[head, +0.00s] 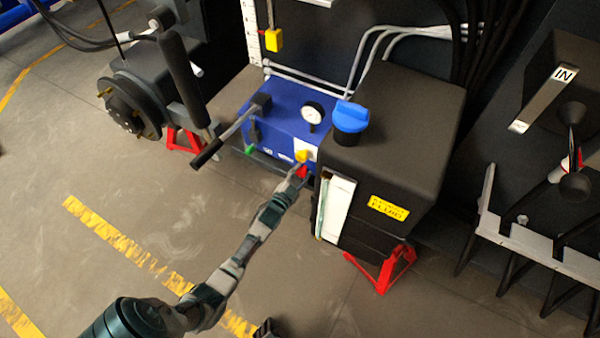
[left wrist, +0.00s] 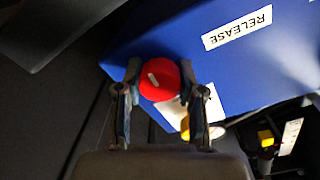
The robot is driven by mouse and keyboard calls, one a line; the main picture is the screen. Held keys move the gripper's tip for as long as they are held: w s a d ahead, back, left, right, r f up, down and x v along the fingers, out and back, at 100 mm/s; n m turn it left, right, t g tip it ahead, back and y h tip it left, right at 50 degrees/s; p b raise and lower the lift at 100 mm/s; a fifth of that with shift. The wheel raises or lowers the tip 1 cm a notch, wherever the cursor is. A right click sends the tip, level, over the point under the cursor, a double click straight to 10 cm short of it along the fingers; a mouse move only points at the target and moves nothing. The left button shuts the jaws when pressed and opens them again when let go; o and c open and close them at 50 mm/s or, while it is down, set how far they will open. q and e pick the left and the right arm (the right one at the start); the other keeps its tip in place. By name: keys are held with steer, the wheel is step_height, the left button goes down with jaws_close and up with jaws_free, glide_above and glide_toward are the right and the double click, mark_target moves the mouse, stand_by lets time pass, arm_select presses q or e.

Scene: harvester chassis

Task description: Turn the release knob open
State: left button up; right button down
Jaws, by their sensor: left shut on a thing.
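The red release knob (left wrist: 159,80) sits at the front of the blue box (head: 270,118). In the left wrist view the knob has a pale mark on its face, and a white RELEASE label (left wrist: 237,27) appears upside down near it. My left gripper (head: 300,174) reaches the knob from the front. Its two fingers (left wrist: 160,92) stand on either side of the knob and are shut on it. In the head view the red knob (head: 302,171) is partly hidden by the fingers. A small dark part at the bottom edge may belong to my right gripper; its jaws cannot be made out.
A yellow knob (head: 302,155) is just above the red one. A black tank (head: 395,130) with a blue cap (head: 350,117) stands close on the right. Open floor lies in front.

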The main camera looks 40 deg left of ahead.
arm_select(q)
steer(key=shift+s+a+f+n, duration=0.1)
steer(key=shift+s+f+n, duration=0.1)
steer(key=shift+f+n, duration=0.35)
steer(key=o, duration=1.1)
steer(key=shift+o, duration=0.3)
steer(key=shift+w+a+r, duration=0.1)
steer(key=shift+r, duration=0.05)
steer(key=shift+s+d, duration=0.2)
steer(key=shift+s, duration=0.2)
steer(key=v, duration=1.1)
steer(key=shift+a, duration=0.15)
